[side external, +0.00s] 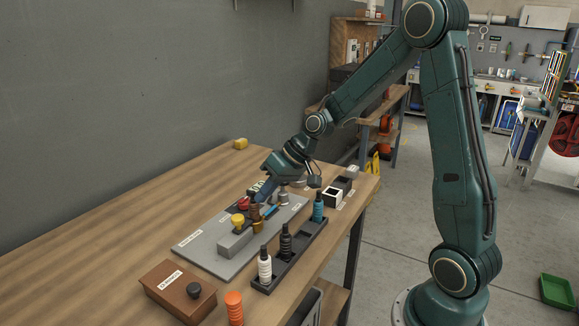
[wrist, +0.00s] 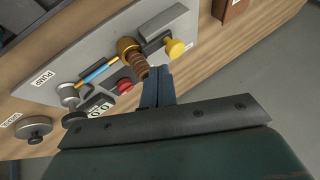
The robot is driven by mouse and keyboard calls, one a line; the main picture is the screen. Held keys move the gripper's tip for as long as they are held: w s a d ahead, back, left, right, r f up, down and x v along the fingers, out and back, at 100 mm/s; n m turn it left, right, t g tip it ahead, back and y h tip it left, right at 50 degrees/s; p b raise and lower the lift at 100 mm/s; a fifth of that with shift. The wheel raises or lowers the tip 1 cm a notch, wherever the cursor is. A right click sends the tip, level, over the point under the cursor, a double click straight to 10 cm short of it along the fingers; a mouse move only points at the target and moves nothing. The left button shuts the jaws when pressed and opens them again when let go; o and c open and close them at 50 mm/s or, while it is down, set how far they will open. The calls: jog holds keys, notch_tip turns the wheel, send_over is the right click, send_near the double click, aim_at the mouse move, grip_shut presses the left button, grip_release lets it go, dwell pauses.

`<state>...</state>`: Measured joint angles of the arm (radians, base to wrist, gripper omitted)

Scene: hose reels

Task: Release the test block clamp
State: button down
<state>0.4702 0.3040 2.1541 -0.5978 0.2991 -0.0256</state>
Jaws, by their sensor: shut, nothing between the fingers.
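The grey test plate (side external: 205,246) lies on the wooden bench and also fills the upper part of the wrist view (wrist: 52,72). A raised grey block (wrist: 160,27) on it has a yellow knob (wrist: 176,48) at its side. Beside it are a brass collar (wrist: 127,46) with a brown ribbed piece (wrist: 139,66), a red knob (wrist: 124,86) and a blue rod (wrist: 97,74). Which part is the clamp I cannot tell. My gripper (wrist: 158,70) is shut and empty, its fingertips close to the ribbed piece and the knobs. Contact is unclear. In the side view my gripper partly hides the plate's far part.
A dark rack (side external: 297,257) holding white, black and blue ribbed fittings stands along the front edge. A brown box (side external: 176,289) and an orange ribbed piece (side external: 234,308) sit nearer the camera. A yellow block (side external: 240,143) lies at the back. The bench's left side is clear.

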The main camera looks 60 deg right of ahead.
aim_at(240, 219)
jog(key=shift+x, duration=2.5)
jog(key=shift+a, duration=1.85)
jog(key=shift+r, duration=0.1)
jog(key=v, duration=1)
jog(key=shift+d, duration=0.1)
